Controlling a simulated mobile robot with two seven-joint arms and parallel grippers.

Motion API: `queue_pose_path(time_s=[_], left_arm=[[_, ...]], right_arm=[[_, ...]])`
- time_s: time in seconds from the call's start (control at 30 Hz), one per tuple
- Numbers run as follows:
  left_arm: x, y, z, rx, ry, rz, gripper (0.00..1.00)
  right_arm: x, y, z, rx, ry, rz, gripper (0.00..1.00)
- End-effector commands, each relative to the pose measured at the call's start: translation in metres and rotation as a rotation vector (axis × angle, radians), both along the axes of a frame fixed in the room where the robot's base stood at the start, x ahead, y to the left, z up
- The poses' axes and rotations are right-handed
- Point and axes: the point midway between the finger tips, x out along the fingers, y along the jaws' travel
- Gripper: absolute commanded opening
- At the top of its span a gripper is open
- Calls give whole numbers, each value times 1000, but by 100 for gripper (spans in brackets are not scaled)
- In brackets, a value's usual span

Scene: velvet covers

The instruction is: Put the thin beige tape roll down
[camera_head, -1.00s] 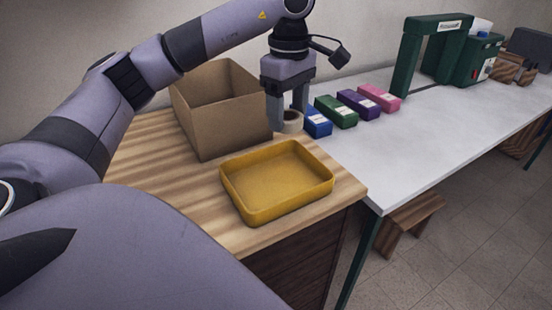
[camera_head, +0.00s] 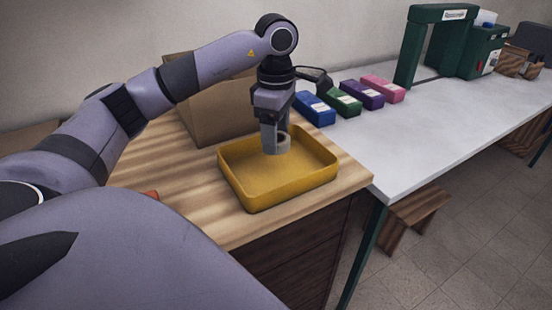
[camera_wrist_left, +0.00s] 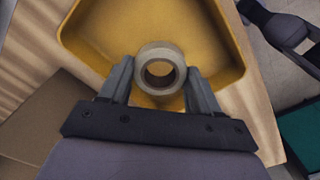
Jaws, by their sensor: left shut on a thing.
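The thin beige tape roll (camera_head: 281,143) is between the fingers of my left gripper (camera_head: 275,140). In the left wrist view the roll (camera_wrist_left: 160,52) shows as a ring, gripped between the two fingertips (camera_wrist_left: 160,82). My left gripper is shut on it, pointing down over the yellow tray (camera_head: 240,200). The tray also fills the upper part of the left wrist view (camera_wrist_left: 90,25). The roll appears inside the tray's outline, near its back part; I cannot tell whether it touches the tray floor. My right gripper is not in view.
A cardboard box (camera_head: 205,115) stands behind the tray on the wooden top (camera_head: 190,190). Blue (camera_head: 314,108), green (camera_head: 343,102), purple (camera_head: 362,95) and pink (camera_head: 383,89) boxes line the white table (camera_head: 425,130). A green frame (camera_head: 412,45) stands farther back.

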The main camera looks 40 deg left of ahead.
Motion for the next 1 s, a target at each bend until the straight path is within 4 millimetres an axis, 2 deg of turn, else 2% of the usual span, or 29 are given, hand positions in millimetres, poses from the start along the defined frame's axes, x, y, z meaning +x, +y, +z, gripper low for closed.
queue_pose_path(time_s=[0.03,0.23,0.4,0.5,0.9,0.93,1.0], left_arm=[[-1,0,-8,1,3,-1,28],[0,0,-25,0,0,-1,28],[-1,0,-51,0,3,-1,28],[0,0,-60,1,0,-1,28],[0,0,-66,0,-1,-2,28],[0,0,-66,0,-1,-2,66],[0,0,-65,0,-1,-2,88]], right_arm=[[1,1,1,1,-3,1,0],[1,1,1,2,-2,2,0],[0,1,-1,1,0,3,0],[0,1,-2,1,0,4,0],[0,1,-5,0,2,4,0],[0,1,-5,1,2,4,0],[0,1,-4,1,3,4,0]])
